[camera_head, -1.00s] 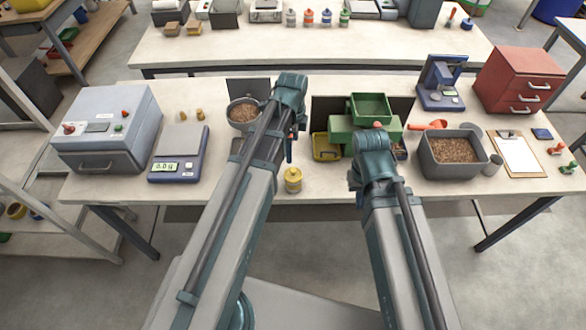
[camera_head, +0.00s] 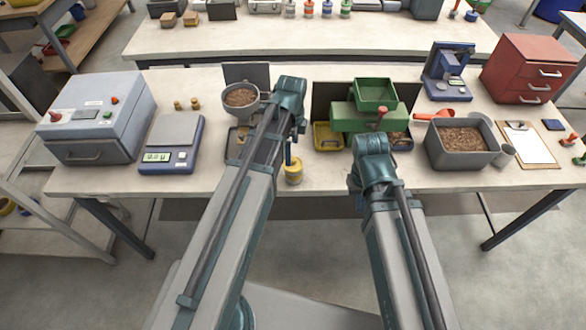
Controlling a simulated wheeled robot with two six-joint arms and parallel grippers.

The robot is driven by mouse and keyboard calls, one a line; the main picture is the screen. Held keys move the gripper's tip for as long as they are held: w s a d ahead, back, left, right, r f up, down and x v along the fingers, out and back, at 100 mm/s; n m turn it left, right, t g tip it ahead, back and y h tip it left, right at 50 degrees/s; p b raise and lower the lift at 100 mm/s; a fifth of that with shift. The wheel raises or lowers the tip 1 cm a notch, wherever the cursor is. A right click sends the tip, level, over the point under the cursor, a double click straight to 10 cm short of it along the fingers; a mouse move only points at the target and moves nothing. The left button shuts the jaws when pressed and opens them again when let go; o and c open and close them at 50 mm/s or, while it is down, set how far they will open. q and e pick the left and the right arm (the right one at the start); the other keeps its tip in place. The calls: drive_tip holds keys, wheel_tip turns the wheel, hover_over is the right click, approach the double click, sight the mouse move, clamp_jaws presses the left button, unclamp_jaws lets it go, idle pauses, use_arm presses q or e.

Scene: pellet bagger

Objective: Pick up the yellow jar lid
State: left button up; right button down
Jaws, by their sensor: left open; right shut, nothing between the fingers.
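The small jar with the yellow lid (camera_head: 293,165) stands near the front edge of the workbench, left of its middle. My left gripper (camera_head: 288,155) points down just above and behind the lid; only a narrow dark-blue part of it shows below the wrist. It is open, and I cannot tell whether a finger touches the lid. My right arm ends in front of the green machine; its gripper is hidden behind its own wrist.
Left are a blue scale (camera_head: 170,145) and a grey box machine (camera_head: 97,118). A bowl of pellets (camera_head: 241,103) stands behind my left arm. Right are a green machine (camera_head: 350,117), a grey pellet bin (camera_head: 460,160) and a clipboard (camera_head: 527,143). The front edge is close to the jar.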

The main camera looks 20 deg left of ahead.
sight(293, 158)
use_arm(q)
drive_tip(key=shift+f, duration=0.25)
wheel_tip(293, 158, down, 5)
drive_tip(key=b, duration=0.5)
drive_tip(key=shift+d+f, duration=0.1)
drive_tip(key=shift+d, duration=0.05)
